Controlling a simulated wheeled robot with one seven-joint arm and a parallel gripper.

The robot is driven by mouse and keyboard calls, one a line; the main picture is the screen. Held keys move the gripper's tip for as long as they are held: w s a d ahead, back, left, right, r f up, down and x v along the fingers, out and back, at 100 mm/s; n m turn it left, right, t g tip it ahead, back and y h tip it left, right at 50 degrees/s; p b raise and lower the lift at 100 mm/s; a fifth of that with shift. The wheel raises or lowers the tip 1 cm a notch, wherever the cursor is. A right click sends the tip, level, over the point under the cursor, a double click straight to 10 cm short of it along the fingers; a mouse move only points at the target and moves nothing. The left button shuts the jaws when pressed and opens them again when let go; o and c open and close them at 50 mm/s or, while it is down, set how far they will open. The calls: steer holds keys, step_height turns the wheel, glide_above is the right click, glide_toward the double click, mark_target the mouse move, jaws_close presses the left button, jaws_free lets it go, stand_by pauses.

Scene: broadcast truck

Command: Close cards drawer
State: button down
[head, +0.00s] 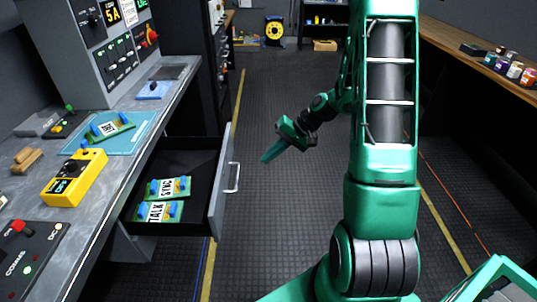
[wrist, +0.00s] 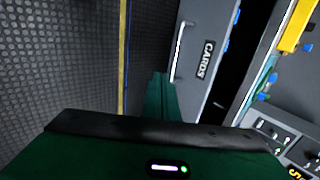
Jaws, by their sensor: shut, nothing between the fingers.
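The cards drawer (head: 216,190) stands pulled out from under the grey desk on the left in the head view. Two green cards marked SYNC and TALK (head: 163,198) lie in it. A pale bar handle (head: 233,177) is on its front. In the wrist view its front (wrist: 203,70) bears the label CARDS, and the handle (wrist: 178,50) shows too. My gripper (head: 268,157) is shut and empty, out in the aisle beyond and to the right of the drawer front. In the wrist view my gripper's fingers (wrist: 160,90) appear close beside the handle; I cannot tell whether they touch.
The desk (head: 137,105) carries a yellow box (head: 75,178), a card on a teal mat (head: 150,122) and control panels. A wooden bench (head: 480,60) with small jars runs along the right. The dark floor (head: 275,215) between is clear.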

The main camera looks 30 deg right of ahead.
steer(key=a+r+x, duration=0.1)
steer(key=x, duration=0.8)
steer(key=shift+w+a+r, duration=0.15)
steer(key=shift+w+a, duration=0.15)
steer(key=shift+w, duration=0.15)
